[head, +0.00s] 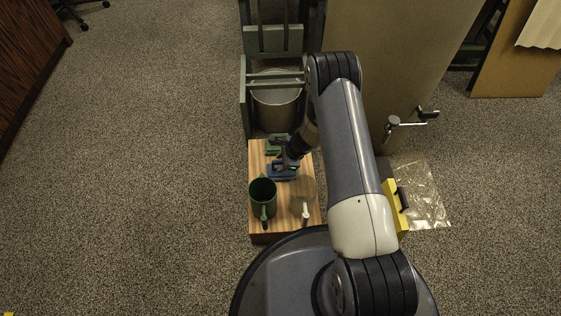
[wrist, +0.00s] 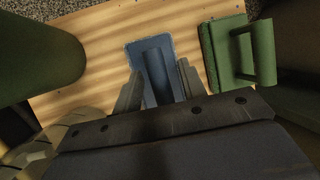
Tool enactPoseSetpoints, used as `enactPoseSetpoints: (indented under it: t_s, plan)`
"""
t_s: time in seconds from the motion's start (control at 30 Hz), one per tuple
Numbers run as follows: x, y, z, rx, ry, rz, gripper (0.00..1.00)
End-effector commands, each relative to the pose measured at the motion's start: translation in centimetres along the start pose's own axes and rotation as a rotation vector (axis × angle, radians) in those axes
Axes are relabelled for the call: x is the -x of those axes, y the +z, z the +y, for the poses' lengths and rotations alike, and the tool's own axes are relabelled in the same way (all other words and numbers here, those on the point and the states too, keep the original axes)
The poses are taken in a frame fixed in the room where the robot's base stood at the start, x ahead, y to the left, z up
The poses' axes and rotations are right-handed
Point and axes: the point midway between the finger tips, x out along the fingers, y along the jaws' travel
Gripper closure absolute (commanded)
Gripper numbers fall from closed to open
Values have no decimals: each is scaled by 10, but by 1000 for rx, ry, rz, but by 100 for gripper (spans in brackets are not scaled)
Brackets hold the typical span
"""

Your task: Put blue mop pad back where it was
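The blue mop pad (wrist: 133,54) with its raised blue handle (wrist: 157,70) is over the wooden board (wrist: 99,48) in the wrist view. My gripper (wrist: 158,78) has one finger on each side of it; whether the fingers press on it is not clear. In the head view, the blue mop pad (head: 283,175) is under my gripper (head: 287,163), near the middle of the wooden board (head: 254,163). Whether it rests on the board or is held just above it cannot be told.
A green pad with a handle (wrist: 222,55) lies right of the blue one in the wrist view. A green mug (head: 263,196) and a clear vessel (head: 303,200) stand on the board's near part. A metal pot (head: 276,105) is behind the board. A yellow object (head: 391,197) is to the right.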

Motion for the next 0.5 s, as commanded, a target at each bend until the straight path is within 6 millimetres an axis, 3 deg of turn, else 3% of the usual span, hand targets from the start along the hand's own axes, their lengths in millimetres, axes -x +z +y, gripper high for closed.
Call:
enactPoseSetpoints:
  t_s: [0.03,0.3,0.5]
  plan:
    - [15,1,-2,-2,-3,0,60]
    - [75,1,-2,-1,-4,1,60]
    - [104,1,-1,-1,-2,0,60]
